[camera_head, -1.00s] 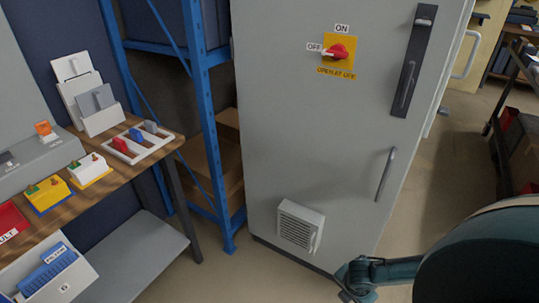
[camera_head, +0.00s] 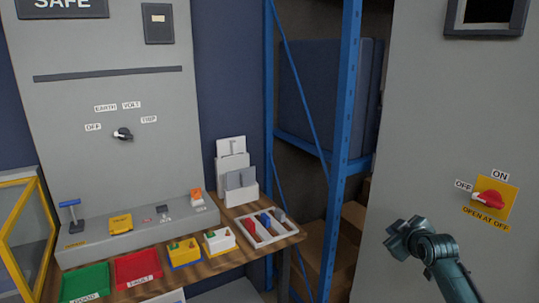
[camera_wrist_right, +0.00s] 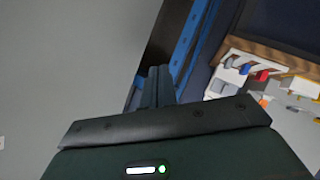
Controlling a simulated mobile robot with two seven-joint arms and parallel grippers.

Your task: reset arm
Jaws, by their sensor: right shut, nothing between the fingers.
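My right gripper (camera_head: 405,238) is raised in front of the grey cabinet (camera_head: 440,130), to the left of the cabinet's red rotary switch (camera_head: 487,199) on its yellow plate. A gap shows between the gripper and the switch in the head view. In the right wrist view the fingers (camera_wrist_right: 158,85) are together with nothing between them. The switch's white pointer is on the side of the OFF label. My left gripper is not in view.
A wooden bench (camera_head: 222,262) at the left holds a green tray (camera_head: 86,283), a red tray (camera_head: 137,268), small socket boxes and a white rack (camera_head: 262,228). A blue shelf frame (camera_head: 345,100) stands between bench and cabinet. A test panel (camera_head: 110,90) rises behind the bench.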

